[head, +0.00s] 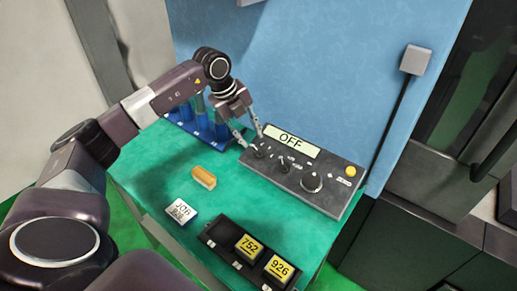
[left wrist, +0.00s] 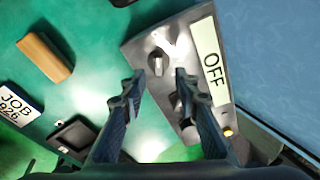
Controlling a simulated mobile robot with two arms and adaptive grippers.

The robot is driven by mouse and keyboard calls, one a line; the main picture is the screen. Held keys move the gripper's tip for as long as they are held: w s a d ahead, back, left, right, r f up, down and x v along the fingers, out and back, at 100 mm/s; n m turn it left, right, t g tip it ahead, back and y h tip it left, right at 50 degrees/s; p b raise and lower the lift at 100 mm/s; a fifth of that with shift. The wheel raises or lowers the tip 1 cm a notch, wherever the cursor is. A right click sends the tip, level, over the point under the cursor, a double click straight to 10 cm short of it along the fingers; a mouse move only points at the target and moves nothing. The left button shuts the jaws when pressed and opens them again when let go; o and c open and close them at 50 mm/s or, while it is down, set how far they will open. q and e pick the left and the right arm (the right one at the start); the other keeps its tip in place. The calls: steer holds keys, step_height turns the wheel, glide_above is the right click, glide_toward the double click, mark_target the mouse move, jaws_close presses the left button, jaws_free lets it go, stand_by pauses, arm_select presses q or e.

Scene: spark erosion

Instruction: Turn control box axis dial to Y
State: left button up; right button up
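The dark grey control box (head: 327,195) stands on the green table, with a pale display (head: 292,141) reading OFF. Along its top are a dial (head: 258,152) at the left end, a small middle knob (head: 283,166), a larger round knob (head: 311,182) and a yellow button (head: 350,171). My left gripper (head: 250,137) is open, pointing down over the left-end dial. In the left wrist view, that dial (left wrist: 156,61) shows just ahead of and between the two apart fingertips. The dial's markings are too small to read. My right gripper is not seen.
A tan block (head: 203,178), a white JOB card (head: 181,211) and a black tray (head: 214,232) with yellow tiles 752 and 926 lie in front. A blue rack (head: 189,127) stands behind my gripper. A blue panel (head: 330,60) rises behind the box.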

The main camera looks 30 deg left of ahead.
mark_target(257, 150)
arm_select(q)
steer(key=p+x, duration=0.1)
steer(key=x, duration=0.4)
steer(key=shift+s+d+f, duration=0.1)
steer(key=shift+f, duration=0.25)
steer(key=shift+f+p, duration=0.3)
steer(key=shift+f, duration=0.05)
jaws_close()
